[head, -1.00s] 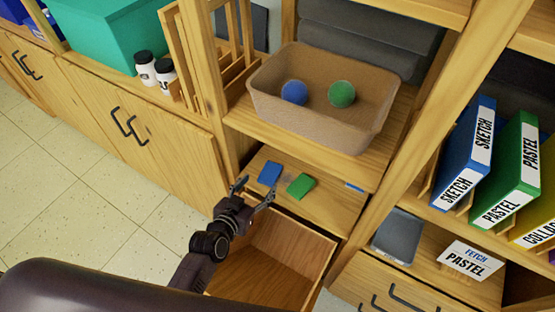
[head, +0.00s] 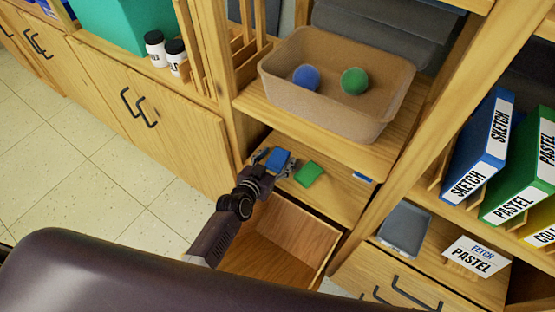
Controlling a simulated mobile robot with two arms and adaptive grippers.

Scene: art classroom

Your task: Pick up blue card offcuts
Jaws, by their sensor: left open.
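A blue card block (head: 278,159) lies on the lower shelf (head: 335,192), above the open drawer. My left gripper (head: 274,161) is open, with its fingers on either side of the blue block; I cannot tell whether they touch it. A green block (head: 308,173) lies just to the right of the right finger. A small blue piece (head: 363,176) shows at the shelf's right side, partly hidden. My right gripper is not in view.
An open wooden drawer (head: 285,235) is below the shelf. A brown bin (head: 320,112) with a blue ball (head: 306,77) and a green ball (head: 354,81) stands on the shelf above. Wooden uprights bound the shelf. A grey tray (head: 405,230) and a PASTEL card (head: 475,256) are at right.

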